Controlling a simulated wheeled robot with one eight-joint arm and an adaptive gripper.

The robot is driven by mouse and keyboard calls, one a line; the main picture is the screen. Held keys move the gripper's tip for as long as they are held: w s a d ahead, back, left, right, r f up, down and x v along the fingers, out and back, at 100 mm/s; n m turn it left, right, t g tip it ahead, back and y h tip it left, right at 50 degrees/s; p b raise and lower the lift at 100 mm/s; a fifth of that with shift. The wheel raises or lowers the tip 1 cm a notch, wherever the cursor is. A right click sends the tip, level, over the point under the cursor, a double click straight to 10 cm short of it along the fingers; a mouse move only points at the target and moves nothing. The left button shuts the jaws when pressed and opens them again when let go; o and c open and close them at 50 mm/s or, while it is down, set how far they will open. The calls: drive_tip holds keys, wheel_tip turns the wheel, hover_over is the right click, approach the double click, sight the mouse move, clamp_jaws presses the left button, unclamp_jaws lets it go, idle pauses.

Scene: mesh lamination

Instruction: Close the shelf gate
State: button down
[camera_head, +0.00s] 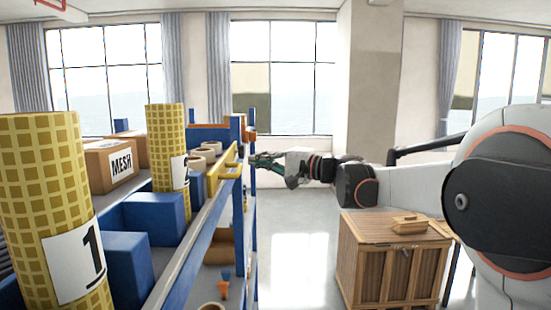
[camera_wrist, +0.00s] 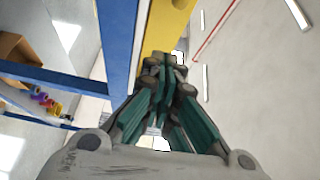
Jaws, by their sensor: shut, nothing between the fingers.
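The shelf gate (camera_head: 213,176) is a yellow bar with a handle at the front edge of the blue shelf, near its far blue post. My gripper (camera_head: 254,160) is shut and empty, just right of the gate's far end in the head view. In the wrist view, my gripper's dark fingertips (camera_wrist: 165,66) are together right at the lower end of a yellow surface (camera_wrist: 167,25), which looks like the gate. I cannot tell whether they touch it. The gate's latch or hinge is not clear.
The blue shelf (camera_head: 192,245) holds yellow mesh rolls (camera_head: 45,190), a box marked MESH (camera_head: 108,165), blue blocks (camera_head: 155,215) and tape rolls (camera_head: 203,154). A wooden crate (camera_head: 390,265) stands below my arm. The floor between shelf and crate is clear.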

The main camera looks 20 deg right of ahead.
drive_tip(key=s+a+p, duration=0.1)
drive_tip(key=s+a, duration=0.1)
drive_tip(key=s, duration=0.1)
drive_tip(key=shift+a, duration=0.3)
drive_tip(key=shift+f, duration=0.1)
